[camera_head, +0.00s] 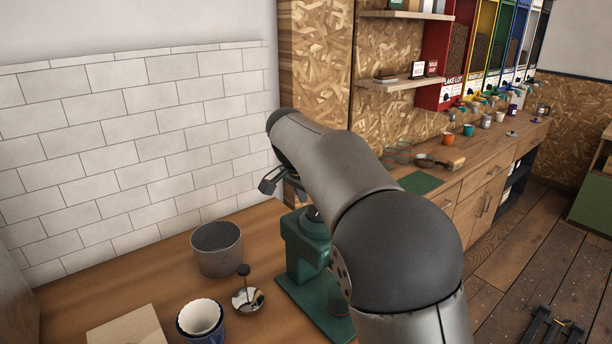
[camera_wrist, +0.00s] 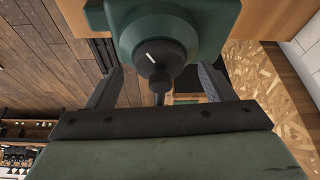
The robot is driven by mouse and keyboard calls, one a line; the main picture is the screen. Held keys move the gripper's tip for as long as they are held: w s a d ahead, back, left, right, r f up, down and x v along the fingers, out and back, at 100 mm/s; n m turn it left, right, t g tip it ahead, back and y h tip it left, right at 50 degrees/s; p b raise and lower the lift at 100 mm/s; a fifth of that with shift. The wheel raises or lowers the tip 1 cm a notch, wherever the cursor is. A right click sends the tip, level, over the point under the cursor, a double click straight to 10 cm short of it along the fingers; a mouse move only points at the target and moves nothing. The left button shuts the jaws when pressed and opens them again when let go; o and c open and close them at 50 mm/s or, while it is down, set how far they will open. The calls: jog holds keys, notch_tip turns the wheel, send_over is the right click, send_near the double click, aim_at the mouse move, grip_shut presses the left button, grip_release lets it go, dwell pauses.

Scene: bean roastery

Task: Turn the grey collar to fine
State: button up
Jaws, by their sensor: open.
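The grinder is the green machine (camera_head: 304,250) standing on the wooden counter, partly hidden behind my arm in the head view. Its green body (camera_wrist: 200,25) fills the top of the wrist view. A dark grey round collar (camera_wrist: 168,48) with a short white mark sits on it, with a narrower dark part below. My gripper (camera_wrist: 160,78) is open, with one finger at each side of the collar and visible gaps on both sides. In the head view my gripper (camera_head: 270,184) shows at the end of the arm, above the grinder. The scale markings are not readable.
Left of the grinder are a grey metal canister (camera_head: 217,250), a small dish with a dark-knobbed tool (camera_head: 247,298), a blue-and-white cup (camera_head: 200,318) and a wooden board (camera_head: 128,328). A tiled wall (camera_head: 140,140) stands behind. Cups and coloured dispensers (camera_head: 490,50) are farther right.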

jog(key=v, duration=1.6)
jog(key=shift+s+a+r, duration=0.1)
jog(key=shift+a+r, duration=0.05)
